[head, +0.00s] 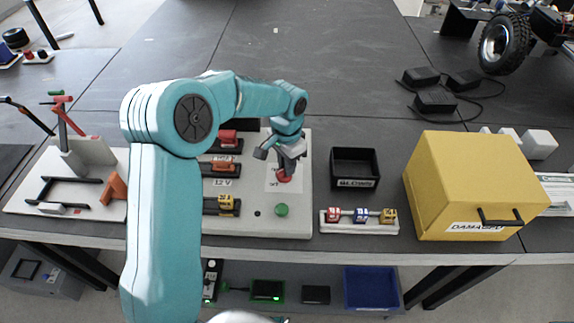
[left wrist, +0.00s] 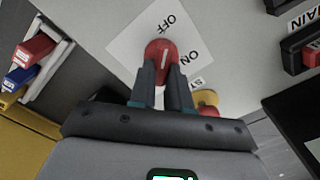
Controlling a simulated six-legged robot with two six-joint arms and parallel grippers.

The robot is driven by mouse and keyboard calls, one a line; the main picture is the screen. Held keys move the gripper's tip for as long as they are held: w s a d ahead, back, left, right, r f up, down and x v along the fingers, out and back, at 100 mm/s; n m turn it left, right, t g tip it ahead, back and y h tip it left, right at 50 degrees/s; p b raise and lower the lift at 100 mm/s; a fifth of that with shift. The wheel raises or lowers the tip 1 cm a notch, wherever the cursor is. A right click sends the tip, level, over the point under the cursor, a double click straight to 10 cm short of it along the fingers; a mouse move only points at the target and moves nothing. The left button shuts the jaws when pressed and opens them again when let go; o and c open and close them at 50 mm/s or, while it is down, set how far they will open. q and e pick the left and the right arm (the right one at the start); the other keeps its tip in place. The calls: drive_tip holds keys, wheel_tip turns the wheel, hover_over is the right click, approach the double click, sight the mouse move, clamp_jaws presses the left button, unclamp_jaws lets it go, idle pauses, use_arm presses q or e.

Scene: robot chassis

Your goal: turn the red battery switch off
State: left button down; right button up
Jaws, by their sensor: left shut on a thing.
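The red battery switch (head: 284,177) is a round knob on a white label, on the light panel (head: 250,226) on the table. In the left wrist view the red battery switch (left wrist: 160,48) has a white line running nearly up and down. OFF is printed above it and ON to its right on the label (left wrist: 130,45). My left gripper (head: 286,168) points down at the switch. In the left wrist view, the fingers of my left gripper (left wrist: 164,76) are shut on the knob, hiding its near part. My right gripper is not in view.
A green button (head: 281,210) and several labelled fuse-like blocks sit on the panel near the switch. A black bin (head: 354,169), a rack (head: 334,228) of small coloured blocks and a yellow box (head: 470,187) stand to the right. The dark table (head: 330,100) behind is mostly clear.

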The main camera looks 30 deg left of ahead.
use_arm(q)
drive_tip(key=shift+w+a+r+n, duration=0.1)
drive_tip(key=shift+w+r+n, duration=0.15)
drive_tip(key=shift+n, duration=0.25)
drive_tip(key=c, duration=1.1)
unclamp_jaws()
drive_tip(key=shift+s, duration=0.2)
drive_tip(key=shift+f, duration=0.1)
wheel_tip(320, 180, up, 16)
drive_tip(key=shift+r+p, duration=0.25)
drive_tip(key=shift+p, duration=0.2)
